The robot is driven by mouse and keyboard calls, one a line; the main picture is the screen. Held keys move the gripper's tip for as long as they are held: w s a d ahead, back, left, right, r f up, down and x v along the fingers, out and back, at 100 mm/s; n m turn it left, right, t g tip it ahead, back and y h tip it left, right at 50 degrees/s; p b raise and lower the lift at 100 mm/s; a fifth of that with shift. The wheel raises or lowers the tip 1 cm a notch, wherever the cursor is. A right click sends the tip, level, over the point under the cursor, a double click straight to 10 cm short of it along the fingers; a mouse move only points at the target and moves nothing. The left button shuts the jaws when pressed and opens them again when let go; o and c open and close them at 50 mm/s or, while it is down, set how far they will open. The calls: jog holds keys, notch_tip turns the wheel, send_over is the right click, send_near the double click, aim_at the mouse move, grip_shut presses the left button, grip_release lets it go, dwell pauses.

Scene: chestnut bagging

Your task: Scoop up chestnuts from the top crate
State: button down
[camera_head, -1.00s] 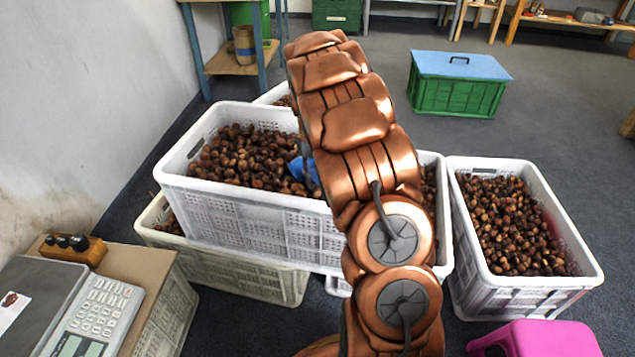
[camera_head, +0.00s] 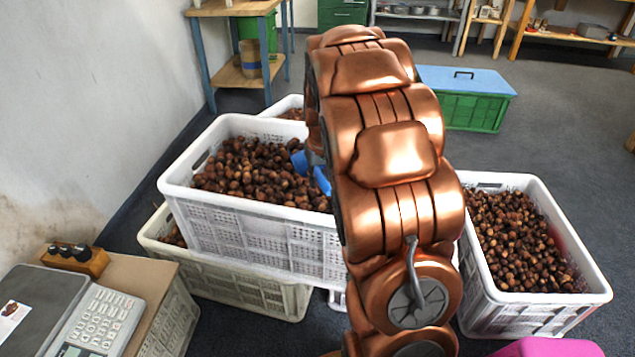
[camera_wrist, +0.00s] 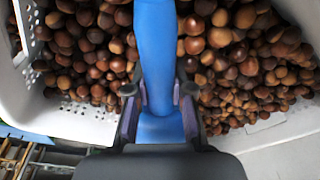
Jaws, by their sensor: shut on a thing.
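The top crate (camera_head: 262,217) is white and stacked on other crates left of centre in the head view. It is filled with brown chestnuts (camera_head: 262,172). In the wrist view the chestnuts (camera_wrist: 235,70) lie below my gripper, inside the white crate wall (camera_wrist: 85,118). My gripper (camera_wrist: 158,108) is shut on the blue handle of a scoop (camera_wrist: 156,50). In the head view a bit of the blue scoop (camera_head: 320,178) shows over the chestnuts, beside my copper arm. My arm hides the crate's right part. The scoop's far end is out of the wrist view, so its load cannot be told.
Another white crate of chestnuts (camera_head: 520,240) stands on the floor at right. A lower crate (camera_head: 235,285) sits under the top one. A scale (camera_head: 75,312) is at front left, a pink stool (camera_head: 545,348) at front right. A green crate with blue lid (camera_head: 475,110) stands behind.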

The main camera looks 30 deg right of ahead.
jog(key=shift+t, duration=0.4)
jog(key=shift+p+v, duration=0.35)
jog(key=shift+v, duration=1.65)
